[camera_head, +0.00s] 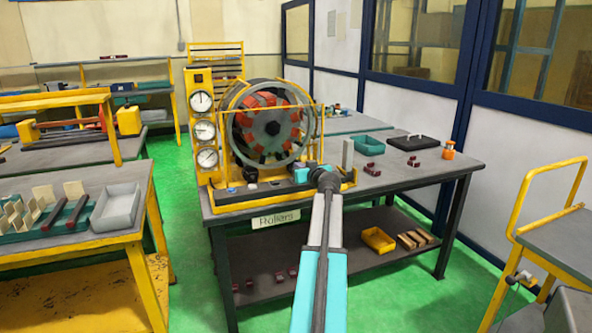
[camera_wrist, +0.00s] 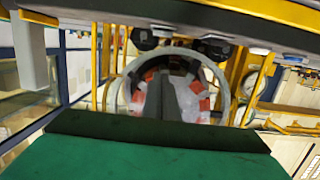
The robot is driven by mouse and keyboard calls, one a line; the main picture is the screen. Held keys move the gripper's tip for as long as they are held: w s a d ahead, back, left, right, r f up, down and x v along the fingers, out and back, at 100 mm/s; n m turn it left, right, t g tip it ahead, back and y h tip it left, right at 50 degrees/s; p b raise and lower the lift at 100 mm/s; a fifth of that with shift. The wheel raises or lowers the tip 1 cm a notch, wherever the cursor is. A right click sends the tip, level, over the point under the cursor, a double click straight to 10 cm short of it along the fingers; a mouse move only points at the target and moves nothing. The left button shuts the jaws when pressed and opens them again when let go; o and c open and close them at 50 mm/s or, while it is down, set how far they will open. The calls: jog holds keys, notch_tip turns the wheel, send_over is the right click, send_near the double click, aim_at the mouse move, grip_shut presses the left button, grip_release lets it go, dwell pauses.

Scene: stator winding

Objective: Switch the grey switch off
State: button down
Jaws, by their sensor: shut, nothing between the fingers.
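A stator machine (camera_head: 267,125) with a yellow frame stands on the grey workbench, with red-orange segments around its ring. A grey upright block (camera_head: 347,154) stands at the right of the machine's base and shows at the upper left of the wrist view (camera_wrist: 33,50). A small dark knob (camera_head: 250,174) sits at the base's front left. I cannot tell for sure which part is the grey switch, or its position. My gripper (camera_wrist: 169,85) is shut and empty in the wrist view, pointing toward the ring. In the head view my wrist covers part of the base front.
Three round gauges (camera_head: 205,130) on a yellow panel stand left of the machine. A teal tray (camera_head: 371,145), a black case (camera_head: 411,142), small red parts and an orange bottle (camera_head: 449,150) lie to the right. A yellow bin (camera_head: 378,240) is on the lower shelf.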

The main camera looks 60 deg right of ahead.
jog(key=shift+s+a+r+b, duration=0.1)
jog(key=shift+s+a+r, duration=0.25)
jog(key=shift+s+a, duration=0.3)
jog(key=shift+s+a+r+b, duration=0.1)
jog(key=shift+s+a+r, duration=0.3)
jog(key=shift+s, duration=0.3)
jog(key=shift+s+a+r+b, duration=0.1)
jog(key=shift+s+a+r, duration=0.25)
jog(key=shift+s+a, duration=0.3)
jog(key=shift+s+d+f, duration=0.1)
